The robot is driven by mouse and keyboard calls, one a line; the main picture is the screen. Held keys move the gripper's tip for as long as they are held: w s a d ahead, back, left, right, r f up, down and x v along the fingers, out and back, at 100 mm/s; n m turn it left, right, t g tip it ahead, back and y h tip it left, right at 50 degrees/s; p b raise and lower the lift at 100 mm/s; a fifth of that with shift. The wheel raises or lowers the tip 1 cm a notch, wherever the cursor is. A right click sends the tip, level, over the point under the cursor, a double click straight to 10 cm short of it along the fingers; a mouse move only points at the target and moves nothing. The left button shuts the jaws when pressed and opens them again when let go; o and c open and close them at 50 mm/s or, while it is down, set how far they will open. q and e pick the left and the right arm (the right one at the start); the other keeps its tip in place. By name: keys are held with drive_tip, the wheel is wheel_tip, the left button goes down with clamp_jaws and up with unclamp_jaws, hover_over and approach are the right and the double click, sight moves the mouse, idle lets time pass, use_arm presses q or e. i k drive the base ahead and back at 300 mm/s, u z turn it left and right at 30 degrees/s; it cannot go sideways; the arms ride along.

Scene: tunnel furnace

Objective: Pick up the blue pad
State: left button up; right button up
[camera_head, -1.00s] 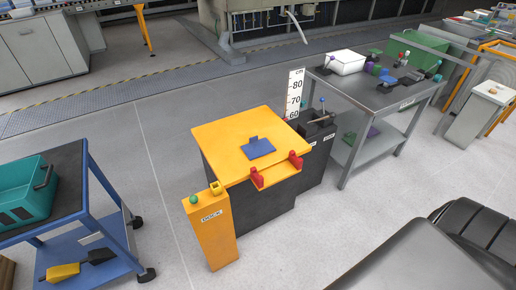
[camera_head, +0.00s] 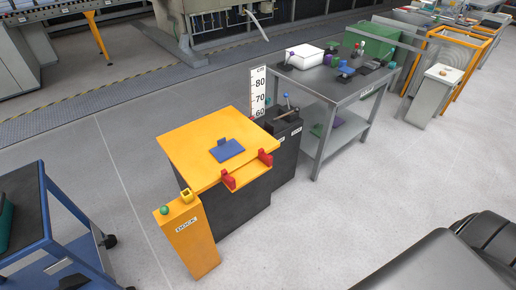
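The blue pad (camera_head: 227,151) lies flat on the yellow top of a dark block-shaped stand (camera_head: 190,135). It has a small raised blue tab at its back edge. Two red brackets stand at the front right edge of the yellow top, apart from the pad. Nothing touches or covers the pad. Neither of my grippers shows in the head view. Only a dark part of my own body shows at the bottom right.
A yellow post (camera_head: 189,240) marked DOCK, with a green button, stands at the stand's front left. A blue cart (camera_head: 60,215) is at left. A grey table (camera_head: 325,88) with several objects is behind right, near a height scale (camera_head: 258,92). Floor at front right is clear.

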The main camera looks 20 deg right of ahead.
sight(225, 150)
drive_tip(key=z, duration=2.25)
drive_tip(key=i, duration=3.05)
drive_tip(key=u, duration=2.55)
